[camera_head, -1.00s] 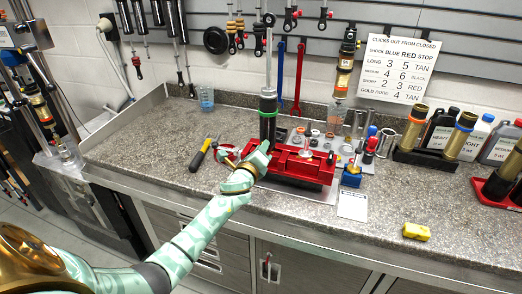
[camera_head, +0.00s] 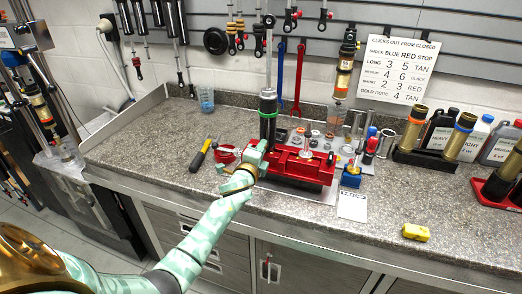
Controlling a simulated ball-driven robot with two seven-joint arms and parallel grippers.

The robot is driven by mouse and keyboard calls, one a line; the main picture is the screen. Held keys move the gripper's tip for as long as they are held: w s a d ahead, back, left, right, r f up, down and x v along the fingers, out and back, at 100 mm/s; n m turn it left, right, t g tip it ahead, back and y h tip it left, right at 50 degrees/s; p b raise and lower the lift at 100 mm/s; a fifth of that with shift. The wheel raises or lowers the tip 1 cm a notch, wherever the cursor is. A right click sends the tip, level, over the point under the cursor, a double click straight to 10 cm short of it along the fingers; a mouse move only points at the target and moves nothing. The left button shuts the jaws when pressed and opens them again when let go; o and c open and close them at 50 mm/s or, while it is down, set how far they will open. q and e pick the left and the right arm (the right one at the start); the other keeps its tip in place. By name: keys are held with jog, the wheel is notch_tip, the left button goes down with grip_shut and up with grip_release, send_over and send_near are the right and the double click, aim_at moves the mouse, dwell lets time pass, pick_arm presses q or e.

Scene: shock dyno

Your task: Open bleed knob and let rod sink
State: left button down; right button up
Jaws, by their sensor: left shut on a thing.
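The shock (camera_head: 268,112) stands upright at the red vise (camera_head: 300,165), with a dark body and a green band. Its bright rod (camera_head: 269,55) points straight up, well extended. My left gripper (camera_head: 257,152) is at the lower part of the shock, by the vise's left end. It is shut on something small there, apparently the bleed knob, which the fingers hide. My right gripper is not in view.
The left bench top is mostly clear.

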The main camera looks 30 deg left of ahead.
pick_arm(q)
jog(key=shift+f, duration=0.1)
jog(key=c, duration=1.3)
grip_release()
jog(key=p+v, duration=0.1)
jog(key=v, duration=1.5)
jog(key=shift+s, duration=0.2)
